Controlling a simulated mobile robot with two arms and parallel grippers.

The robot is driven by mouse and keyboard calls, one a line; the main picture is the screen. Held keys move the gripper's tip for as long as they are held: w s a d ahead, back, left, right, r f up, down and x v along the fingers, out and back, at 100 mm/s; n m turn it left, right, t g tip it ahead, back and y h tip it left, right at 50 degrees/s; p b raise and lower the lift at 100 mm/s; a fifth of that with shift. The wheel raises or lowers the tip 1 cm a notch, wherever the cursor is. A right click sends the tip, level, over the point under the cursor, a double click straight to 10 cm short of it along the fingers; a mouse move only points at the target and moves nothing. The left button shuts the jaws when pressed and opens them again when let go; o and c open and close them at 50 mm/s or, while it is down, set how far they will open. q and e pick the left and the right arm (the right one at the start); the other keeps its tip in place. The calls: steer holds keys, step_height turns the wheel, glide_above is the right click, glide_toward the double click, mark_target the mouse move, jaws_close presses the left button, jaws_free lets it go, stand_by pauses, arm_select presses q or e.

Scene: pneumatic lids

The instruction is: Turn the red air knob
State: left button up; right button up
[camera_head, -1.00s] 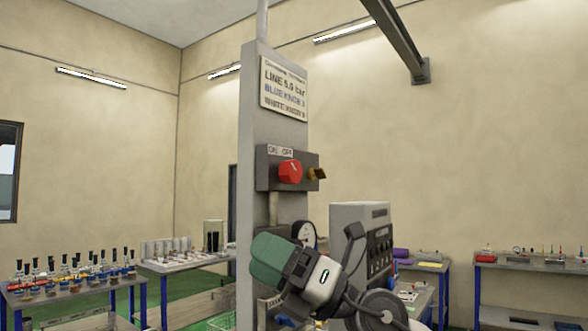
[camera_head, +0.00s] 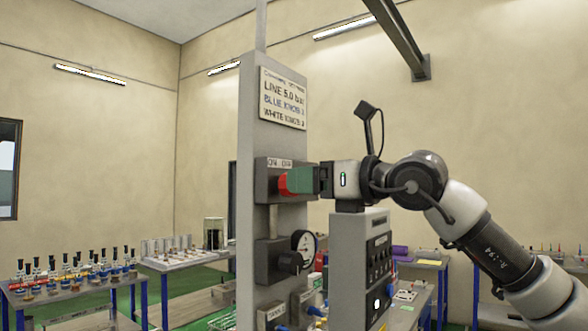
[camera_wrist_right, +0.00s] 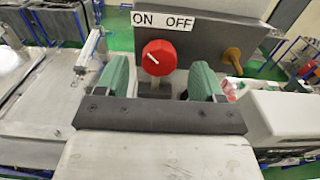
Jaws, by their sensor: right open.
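The red air knob (camera_head: 284,185) sits on a dark box on the grey column, under a small ON OFF label. In the right wrist view the red knob (camera_wrist_right: 159,57) shows a white pointer line slanting toward the ON side. My right gripper (camera_head: 302,180) is at the knob's height, its green fingers covering part of the knob from the right. In the right wrist view my right gripper (camera_wrist_right: 160,85) is open, with one green finger on each side below the knob. Contact with the knob cannot be told. My left gripper is not in view.
A brass fitting (camera_wrist_right: 232,55) sticks out to the right of the knob. Below are a round gauge (camera_head: 304,247) and a dark knob (camera_head: 289,263). A grey control cabinet (camera_head: 347,262) stands close under my right wrist. Tables with bottles and parts stand farther back.

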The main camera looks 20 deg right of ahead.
steer(key=shift+p+x, duration=0.6)
steer(key=shift+x, duration=1.3)
steer(key=c, duration=0.9)
